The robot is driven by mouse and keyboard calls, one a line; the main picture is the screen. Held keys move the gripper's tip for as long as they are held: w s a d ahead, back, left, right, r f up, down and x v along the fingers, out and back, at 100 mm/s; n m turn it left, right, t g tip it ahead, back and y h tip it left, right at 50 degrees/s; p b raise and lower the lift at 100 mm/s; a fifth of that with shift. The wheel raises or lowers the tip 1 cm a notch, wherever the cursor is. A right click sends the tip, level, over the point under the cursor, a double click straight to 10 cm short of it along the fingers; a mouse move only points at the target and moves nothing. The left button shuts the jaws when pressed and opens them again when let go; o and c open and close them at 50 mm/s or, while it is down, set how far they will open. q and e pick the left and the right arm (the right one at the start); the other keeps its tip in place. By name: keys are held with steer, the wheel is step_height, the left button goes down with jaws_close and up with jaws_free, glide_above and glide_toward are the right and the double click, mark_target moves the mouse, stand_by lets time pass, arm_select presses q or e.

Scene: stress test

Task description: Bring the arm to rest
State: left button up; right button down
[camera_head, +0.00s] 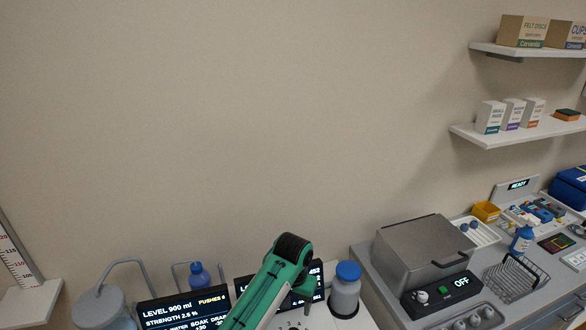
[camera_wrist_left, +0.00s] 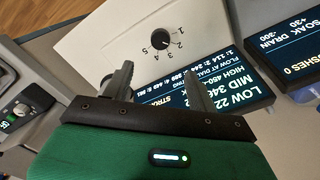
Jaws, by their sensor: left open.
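My left arm, green with a black joint (camera_head: 292,248), rises from the bottom edge of the head view, in front of the dark display screens. In the left wrist view my left gripper (camera_wrist_left: 158,85) has its two grey fingers apart, with nothing between them. Past the fingers are a white panel with a black dial (camera_wrist_left: 160,40) and a dark screen with white text (camera_wrist_left: 238,78). Whether the fingers touch the panel cannot be told. My right gripper is in neither view.
A blue-capped bottle (camera_head: 346,288) stands just right of my arm. A text screen (camera_head: 185,310) and a grey lidded vessel (camera_head: 98,308) are to the left. A steel-lidded box reading OFF (camera_head: 425,250) sits at right. The wall above is clear, except for shelves (camera_head: 525,130) at far right.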

arm_select(q)
steer(key=s+a+f+n+t+h, duration=0.1)
steer(key=s+a+f, duration=0.35)
steer(key=s, duration=0.35)
steer(key=s+a+f+n+t+h, duration=0.1)
steer(key=s+a+f, duration=0.2)
steer(key=s+a, duration=0.45)
steer(key=s+a+r+t+y, duration=0.1)
steer(key=s+a+r, duration=0.2)
steer(key=s+a, duration=0.45)
steer(key=s+a+r+t+y, duration=0.1)
steer(key=s+a+r, duration=0.25)
steer(key=s, duration=0.65)
step_height(320, 180, down, 36)
steer(key=s+g+b, duration=0.1)
steer(key=g+b, duration=0.1)
steer(key=b, duration=0.1)
steer(key=s+a+f+g+b, duration=0.1)
steer(key=s+a+f+b, duration=0.1)
steer(key=s+f, duration=1.7)
steer(key=shift+a+f+b, duration=0.3)
steer(key=shift+a+f, duration=0.45)
steer(key=shift+f, duration=0.15)
